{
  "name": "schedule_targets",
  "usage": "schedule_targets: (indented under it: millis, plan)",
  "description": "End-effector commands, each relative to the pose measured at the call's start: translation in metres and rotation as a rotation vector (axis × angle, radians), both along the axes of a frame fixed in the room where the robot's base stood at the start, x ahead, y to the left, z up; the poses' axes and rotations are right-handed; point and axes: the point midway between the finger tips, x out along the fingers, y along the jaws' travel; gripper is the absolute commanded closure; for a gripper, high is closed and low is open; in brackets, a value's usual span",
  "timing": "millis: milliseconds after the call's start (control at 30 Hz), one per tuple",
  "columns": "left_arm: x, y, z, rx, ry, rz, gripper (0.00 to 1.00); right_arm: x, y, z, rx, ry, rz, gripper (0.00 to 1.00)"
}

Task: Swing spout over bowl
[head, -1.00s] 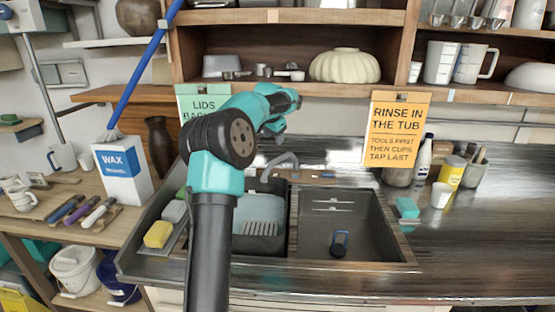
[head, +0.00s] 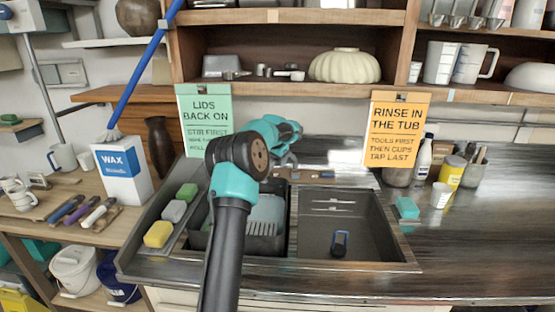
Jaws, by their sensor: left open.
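The sink (head: 405,266) has two bowls side by side. The right bowl (head: 325,235) is dark and open, with a small blue-rimmed item (head: 340,241) on its floor. The left bowl holds a grey ribbed piece (head: 266,212) and is partly covered by my arm. The grey curved spout (head: 284,161) is at the sink's back edge, mostly hidden by my left wrist. My left gripper (head: 285,150) is open close to the spout; its fingertips are hard to see, and I cannot tell whether they touch it. My right gripper is not in view.
Yellow (head: 158,234), grey and green sponges lie left of the sink. A teal block (head: 407,207) sits at its right edge. Hanging green (head: 205,115) and orange (head: 396,135) signs flank the back. The metal counter at right is largely clear.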

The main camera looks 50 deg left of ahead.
Motion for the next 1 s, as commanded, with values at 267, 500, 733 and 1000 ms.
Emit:
schedule_targets:
  millis: [267,500,733,1000]
  plan:
    - [0.0,-0.0001,0.0,0.0,0.0,0.0,0.56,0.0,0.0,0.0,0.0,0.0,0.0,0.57]
    - [0.0,-0.0002,0.0001,0.0,0.0,0.0,0.79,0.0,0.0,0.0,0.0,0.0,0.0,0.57]
    - [0.0,-0.0002,0.0001,0.0,0.0,0.0,1.0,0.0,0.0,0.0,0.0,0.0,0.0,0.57]
    - [-0.0006,0.0001,0.0001,0.0,0.001,0.001,1.0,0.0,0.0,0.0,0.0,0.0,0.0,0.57]
